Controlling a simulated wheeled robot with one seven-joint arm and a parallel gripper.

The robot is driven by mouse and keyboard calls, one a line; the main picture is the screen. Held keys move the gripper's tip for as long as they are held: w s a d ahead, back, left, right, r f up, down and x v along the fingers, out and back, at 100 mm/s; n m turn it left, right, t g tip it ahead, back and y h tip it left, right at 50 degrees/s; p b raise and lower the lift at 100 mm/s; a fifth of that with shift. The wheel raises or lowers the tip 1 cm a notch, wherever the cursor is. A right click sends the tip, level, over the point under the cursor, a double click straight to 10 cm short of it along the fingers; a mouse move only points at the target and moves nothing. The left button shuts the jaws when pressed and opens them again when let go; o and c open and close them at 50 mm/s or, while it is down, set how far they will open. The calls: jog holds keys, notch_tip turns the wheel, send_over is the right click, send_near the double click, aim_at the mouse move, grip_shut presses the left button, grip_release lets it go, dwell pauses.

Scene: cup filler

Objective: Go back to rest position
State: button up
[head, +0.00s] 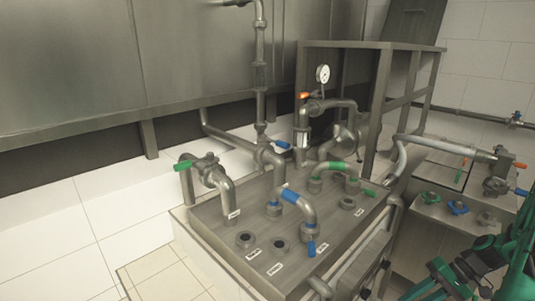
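Part of my arm, teal and black, shows in the lower right corner of the head view. The dark end of it (474,270) lies low in the corner, right of the metal filling bench (212,222) and apart from it. I cannot make out my fingertips, and the frame edge cuts off part of the arm. Nothing held can be seen. On the bench stand a pipe bend with a blue band (298,203), one with a green band (338,167) and a grey one with a green handle (210,174).
A pressure gauge (323,74) stands on piping at the bench's back. A side shelf (440,214) at right holds a green ring (429,197), a blue ring (458,207) and a grey one (487,218). A large steel tank (80,70) fills the upper left. Tiled floor lies at lower left.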

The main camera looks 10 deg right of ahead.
jog(key=s+a+r+g+h, duration=0.1)
jog(key=s+a+r+h, duration=0.15)
jog(key=r, duration=0.65)
jog(key=s+a+r+g+h, duration=0.1)
jog(key=s+r+h, duration=0.3)
jog(key=r, duration=0.5)
jog(key=s+a+r+m+t+h, duration=0.1)
jog(key=s+a+r, duration=0.2)
jog(key=s+r, duration=0.4)
jog(key=shift+s+a+m+h, duration=0.3)
jog(key=shift+s+a+h, duration=0.1)
jog(key=shift+s, duration=0.6)
jog(key=shift+r, duration=0.1)
jog(key=shift+w+f, duration=0.25)
jog(key=shift+w, duration=0.35)
